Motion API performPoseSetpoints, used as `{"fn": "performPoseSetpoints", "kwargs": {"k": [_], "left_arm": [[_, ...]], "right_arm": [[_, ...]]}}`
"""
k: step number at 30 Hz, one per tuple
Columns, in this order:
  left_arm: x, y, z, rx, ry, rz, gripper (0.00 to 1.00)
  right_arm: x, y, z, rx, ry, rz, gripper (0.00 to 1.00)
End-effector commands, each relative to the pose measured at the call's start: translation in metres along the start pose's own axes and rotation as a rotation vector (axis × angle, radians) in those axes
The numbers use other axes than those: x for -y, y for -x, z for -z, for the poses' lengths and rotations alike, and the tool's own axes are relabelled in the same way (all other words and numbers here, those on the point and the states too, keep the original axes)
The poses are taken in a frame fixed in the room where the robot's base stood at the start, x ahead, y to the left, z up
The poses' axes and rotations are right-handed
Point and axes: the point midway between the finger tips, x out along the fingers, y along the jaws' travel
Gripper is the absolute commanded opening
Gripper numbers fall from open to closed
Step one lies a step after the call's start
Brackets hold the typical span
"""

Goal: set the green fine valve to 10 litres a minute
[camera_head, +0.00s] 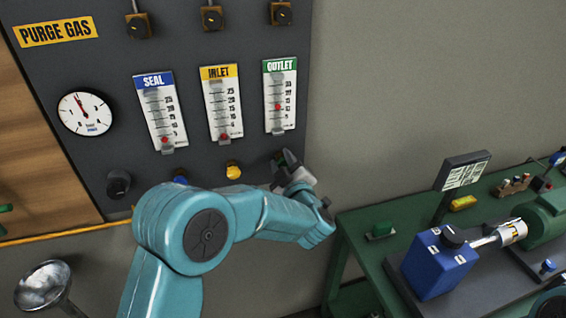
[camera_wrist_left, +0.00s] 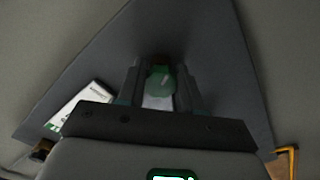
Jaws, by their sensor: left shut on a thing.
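The green fine valve (camera_wrist_left: 160,82) is a small knob low on the dark panel, below the OUTLET flow tube (camera_head: 281,95). My left gripper (camera_head: 284,161) reaches it from below right and is shut on it; in the left wrist view both fingers (camera_wrist_left: 160,88) stand on either side of the green knob. In the head view the fingers mostly cover the knob. The OUTLET tube has a green header and a red float (camera_head: 278,107) around the middle of its scale; the exact reading is too small to tell. My right gripper does not show.
The SEAL (camera_head: 160,110) and INLET (camera_head: 222,104) tubes have floats near the bottom. A yellow knob (camera_head: 233,170) and a blue knob (camera_head: 181,177) sit left of my gripper. A round gauge (camera_head: 86,113) is at left. A green bench (camera_head: 385,222) with a blue box (camera_head: 438,262) stands right.

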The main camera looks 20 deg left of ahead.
Motion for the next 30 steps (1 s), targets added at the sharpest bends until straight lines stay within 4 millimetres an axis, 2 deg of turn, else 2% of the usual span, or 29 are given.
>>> {"fn": "performPoseSetpoints", "kwargs": {"k": [4, 13, 23, 24, 25, 26, 30], "left_arm": [[-0.0003, -0.0005, 0.0012, -0.004, -0.051, 0.000, 0.05], [-0.0023, -0.0007, 0.0023, -0.006, -0.350, 0.002, 0.05], [-0.0028, -0.0009, 0.0029, -0.008, -0.377, 0.001, 0.05], [-0.0029, -0.0009, 0.0030, -0.009, -0.377, 0.001, 0.45], [-0.0029, -0.0009, 0.0030, -0.009, -0.377, 0.001, 0.55], [-0.0029, -0.0009, 0.0029, -0.008, -0.377, 0.001, 0.60], [-0.0023, -0.0007, 0.0018, -0.006, -0.377, 0.001, 0.60]], "right_arm": [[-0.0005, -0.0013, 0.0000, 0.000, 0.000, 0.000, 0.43], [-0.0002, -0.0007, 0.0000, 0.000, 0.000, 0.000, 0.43], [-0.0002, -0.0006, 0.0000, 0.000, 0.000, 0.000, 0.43], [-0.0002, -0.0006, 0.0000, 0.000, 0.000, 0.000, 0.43], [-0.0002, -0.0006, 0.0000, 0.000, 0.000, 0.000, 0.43], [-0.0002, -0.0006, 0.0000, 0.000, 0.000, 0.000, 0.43], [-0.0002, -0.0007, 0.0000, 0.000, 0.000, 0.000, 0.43]]}}
